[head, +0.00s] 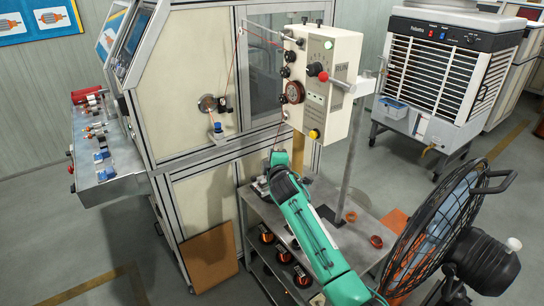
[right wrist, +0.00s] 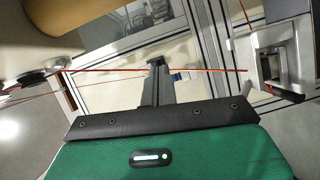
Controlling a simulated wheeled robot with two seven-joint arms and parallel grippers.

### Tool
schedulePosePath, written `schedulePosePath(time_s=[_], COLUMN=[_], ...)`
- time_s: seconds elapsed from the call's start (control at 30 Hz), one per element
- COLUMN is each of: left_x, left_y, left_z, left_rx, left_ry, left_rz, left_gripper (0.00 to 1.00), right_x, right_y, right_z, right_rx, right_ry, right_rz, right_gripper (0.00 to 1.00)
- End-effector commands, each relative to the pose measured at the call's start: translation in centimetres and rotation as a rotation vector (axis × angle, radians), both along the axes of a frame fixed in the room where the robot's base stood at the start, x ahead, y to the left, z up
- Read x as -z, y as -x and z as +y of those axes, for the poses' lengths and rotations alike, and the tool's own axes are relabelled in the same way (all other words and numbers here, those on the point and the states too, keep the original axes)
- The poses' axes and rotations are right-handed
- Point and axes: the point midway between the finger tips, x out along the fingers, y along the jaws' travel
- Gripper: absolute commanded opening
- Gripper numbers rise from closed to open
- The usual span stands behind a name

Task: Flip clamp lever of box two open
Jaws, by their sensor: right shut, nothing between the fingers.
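A cream control box (head: 325,80) with a red-knobbed lever (head: 323,76), black guide knobs and a reel (head: 294,92) hangs on a metal post in the head view. No label marks it as box two, and I cannot make out a clamp lever for certain. My right gripper (head: 279,157) is below the box's lower left side, its fingers hard to make out there. In the right wrist view the dark fingers (right wrist: 155,64) are shut and empty. An orange wire (right wrist: 205,70) crosses close to them; I cannot tell if they touch. My left gripper is out of view.
A grey cart (head: 358,232) with several copper coils stands below the box. A black fan (head: 440,225) is at the lower right. A framed machine cabinet (head: 190,60) stands behind. A metal bracket (right wrist: 275,65) shows right in the right wrist view.

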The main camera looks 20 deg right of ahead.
Motion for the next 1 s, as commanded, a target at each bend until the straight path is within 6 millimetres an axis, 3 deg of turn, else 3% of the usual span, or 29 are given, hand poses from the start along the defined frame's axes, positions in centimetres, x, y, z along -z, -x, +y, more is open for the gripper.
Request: schedulePosePath(time_s=[0.13, 0.67, 0.83, 1.0], left_x=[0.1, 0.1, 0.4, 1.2], left_y=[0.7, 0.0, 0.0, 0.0], left_z=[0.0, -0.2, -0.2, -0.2], left_rx=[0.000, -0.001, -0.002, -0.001], left_ry=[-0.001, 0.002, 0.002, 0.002], left_rz=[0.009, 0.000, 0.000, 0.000], left_gripper=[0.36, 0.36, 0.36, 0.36], right_x=[0.0, 0.0, 0.1, 0.1], right_y=[0.0, 0.1, 1.2, 3.6], right_z=[0.0, 0.0, 0.1, 0.2], right_rx=[0.000, 0.000, 0.000, 0.000], right_ry=[0.000, 0.000, 0.000, 0.002], right_rz=[0.000, 0.000, -0.001, -0.001], right_gripper=[0.00, 0.00, 0.00, 0.00])
